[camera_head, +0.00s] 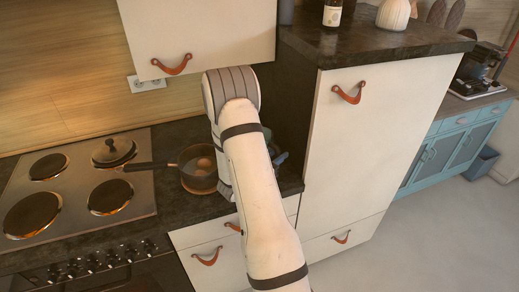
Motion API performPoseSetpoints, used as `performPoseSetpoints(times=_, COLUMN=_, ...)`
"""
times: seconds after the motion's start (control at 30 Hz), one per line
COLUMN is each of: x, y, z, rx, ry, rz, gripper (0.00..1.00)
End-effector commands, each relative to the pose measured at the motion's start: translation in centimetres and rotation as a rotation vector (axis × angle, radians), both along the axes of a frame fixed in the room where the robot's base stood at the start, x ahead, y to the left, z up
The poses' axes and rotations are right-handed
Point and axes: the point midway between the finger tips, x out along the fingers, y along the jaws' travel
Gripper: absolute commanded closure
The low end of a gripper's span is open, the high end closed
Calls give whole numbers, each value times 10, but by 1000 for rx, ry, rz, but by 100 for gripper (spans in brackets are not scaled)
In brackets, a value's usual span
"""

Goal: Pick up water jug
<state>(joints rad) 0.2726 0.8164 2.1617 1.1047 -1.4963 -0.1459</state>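My white arm reaches over the dark countertop (290,182) beside the tall white cabinet, and its end is hidden behind its own links. My gripper does not show clearly, so its fingers and what may be between them cannot be seen. A blue-teal object (281,157) peeks out just right of my arm, on or over the counter. It is mostly covered, and I cannot tell whether it is the water jug. No other thing in view is clearly a water jug.
The stove (75,190) carries a lid (113,152). An upper cabinet (200,35) hangs above. The tall cabinet (365,140) closes off the right. A bottle (332,14) and pale vase (394,14) stand on top.

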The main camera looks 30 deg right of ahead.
Motion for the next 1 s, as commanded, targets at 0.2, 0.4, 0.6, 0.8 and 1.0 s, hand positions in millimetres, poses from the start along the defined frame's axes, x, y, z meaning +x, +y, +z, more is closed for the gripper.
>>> performPoseSetpoints(times=0.2, x=1, y=-1, z=0, rx=0, ry=0, rz=1, gripper=73)
performPoseSetpoints(times=0.4, x=1, y=-1, z=0, rx=0, ry=0, rz=1, gripper=87)
performPoseSetpoints(times=0.6, x=1, y=-1, z=0, rx=-1, ry=0, rz=2, gripper=100)
performPoseSetpoints(times=0.8, x=1, y=-1, z=0, rx=-1, ry=0, rz=2, gripper=100)
performPoseSetpoints(times=1.0, x=1, y=0, z=0, rx=-1, ry=0, rz=3, gripper=100)
